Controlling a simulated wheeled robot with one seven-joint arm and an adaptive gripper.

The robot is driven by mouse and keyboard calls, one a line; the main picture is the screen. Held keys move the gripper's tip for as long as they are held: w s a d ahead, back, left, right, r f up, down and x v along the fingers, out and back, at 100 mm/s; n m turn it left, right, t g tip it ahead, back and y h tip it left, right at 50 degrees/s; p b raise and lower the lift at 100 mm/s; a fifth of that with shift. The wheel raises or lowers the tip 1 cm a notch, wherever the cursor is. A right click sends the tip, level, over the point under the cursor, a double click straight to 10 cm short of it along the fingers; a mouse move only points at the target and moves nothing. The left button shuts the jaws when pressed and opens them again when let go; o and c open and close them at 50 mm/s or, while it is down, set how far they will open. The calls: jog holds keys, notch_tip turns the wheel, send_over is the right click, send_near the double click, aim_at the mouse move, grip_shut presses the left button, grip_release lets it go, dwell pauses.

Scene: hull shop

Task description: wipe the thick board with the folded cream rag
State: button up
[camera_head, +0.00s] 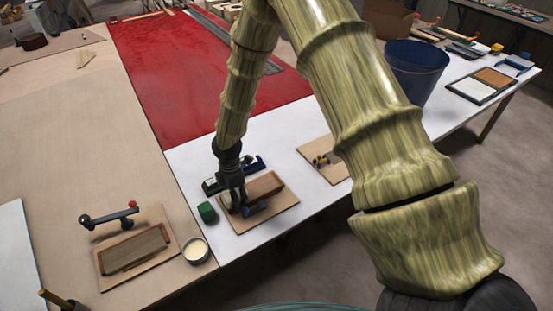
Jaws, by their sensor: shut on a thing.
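My gripper (235,204) is low over the white table, at the left end of a thick brown block (264,186), which may be the thick board. The block lies on a thin tan panel (272,211). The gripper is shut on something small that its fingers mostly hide. I cannot make out a folded cream rag, nor tell whether the held thing touches the block. Another brown block (135,248) lies on a panel at the lower left.
An open tin of cream stuff (196,251) stands at the lower left. A blue bucket (416,69) stands at the right. The red sheet (185,75) behind is mostly clear.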

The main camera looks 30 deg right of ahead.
aim_at(272, 182)
jog(key=shift+d+r, duration=0.15)
jog(key=shift+d, duration=0.7)
jog(key=shift+d+p, duration=0.35)
jog(key=shift+d, duration=0.05)
jog(key=shift+w+d, duration=0.1)
jog(key=shift+d, duration=0.65)
jog(key=shift+d+p, duration=0.3)
jog(key=shift+d, duration=0.8)
jog(key=shift+d+p, duration=0.35)
jog(key=shift+d, duration=0.1)
jog(key=shift+w+d+p, duration=0.1)
jog(key=shift+d+p, duration=0.3)
jog(key=shift+d, duration=1.4)
jog(key=shift+d+p, duration=0.3)
jog(key=shift+d, duration=1.65)
jog(key=shift+w+d+p, duration=0.1)
jog(key=shift+d+p, duration=0.25)
jog(key=shift+w+d+r+p, duration=0.1)
jog(key=shift+d+r+p, duration=0.25)
jog(key=shift+r, duration=0.2)
jog(key=shift+d+r+p, duration=0.2)
jog(key=shift+r+p, duration=0.15)
jog(key=shift+r, duration=0.15)
notch_tip(272, 182, up, 6)
jog(key=p, duration=0.4)
jog(key=shift+f, duration=0.1)
